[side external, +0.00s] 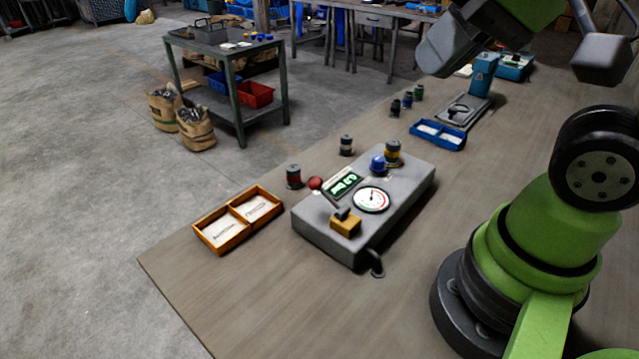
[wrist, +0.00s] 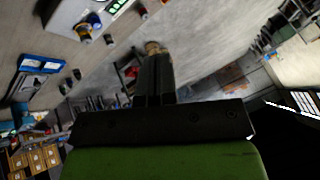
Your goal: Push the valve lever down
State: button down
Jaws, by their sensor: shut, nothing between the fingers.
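The valve lever (side external: 330,198) is a dark bar with a red ball knob (side external: 315,183). It slants up and to the left from a yellow valve block (side external: 345,223) on the grey control box (side external: 318,238). The box also carries a round gauge (side external: 371,199), a green-lit display (side external: 345,184) and a blue knob (side external: 378,166). My gripper (wrist: 156,52) is shut and empty in the wrist view. The side view shows my wrist high at the upper right, well apart from the lever; the fingertips are not clear there. Only part of the box is at the top of the wrist view.
An orange two-part tray (side external: 222,241) lies left of the box, and a blue tray (side external: 438,134) lies behind it. Small canisters (side external: 346,145) stand behind the box. A blue device (side external: 483,74) stands at the far end. The bench front is clear.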

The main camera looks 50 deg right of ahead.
jog(key=w+f+m+g+h, duration=0.1)
jog(key=w+f+m+g, duration=0.25)
jog(key=w, duration=0.45)
jog(key=m+g+h, duration=0.2)
send_over(315, 181)
notch_tip(315, 181, down, 10)
jog(key=r, duration=0.1)
jog(key=shift+s+a+f, duration=0.2)
jog(key=shift+a+f, duration=0.05)
jog(key=shift+a, duration=0.05)
jog(key=shift+f, duration=0.1)
jog(key=shift+w+d+f, duration=0.1)
jog(key=shift+d+f, duration=0.05)
jog(key=shift+f, duration=1.55)
jog(key=shift+w+d+f, duration=0.1)
jog(key=shift+d+f, duration=0.05)
jog(key=shift+f, duration=1.5)
jog(key=shift+f, duration=1.25)
jog(key=shift+s+a+r, duration=0.25)
jog(key=shift+s+a, duration=0.25)
jog(key=shift+a, duration=0.1)
jog(key=shift+s+a+r, duration=0.25)
jog(key=shift+s+a, duration=0.2)
jog(key=shift+a, duration=0.15)
